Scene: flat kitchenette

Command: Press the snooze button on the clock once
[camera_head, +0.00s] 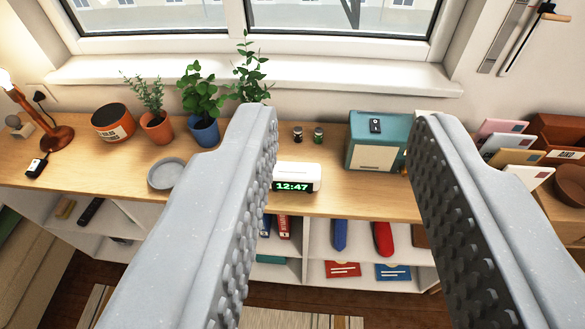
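The clock (297,177) is a small white box with a dark front that shows 12:47 in green digits. It stands upright near the front edge of the wooden sideboard top, in the middle of the view. Its white top is visible, but I cannot make out a separate button on it. My gripper (345,135) is open and empty, its two grey studded fingers wide apart. In the picture, the clock shows between the fingers, close beside the left one, which hides a little of its left side. The gripper appears well short of the clock and not touching it.
A teal box (378,142) stands right of the clock, and two small jars (318,136) stand behind it. A grey dish (166,173), potted plants (203,130) and a lamp (55,137) are to the left. A letter rack (560,140) is at right. The window sill (300,76) runs behind.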

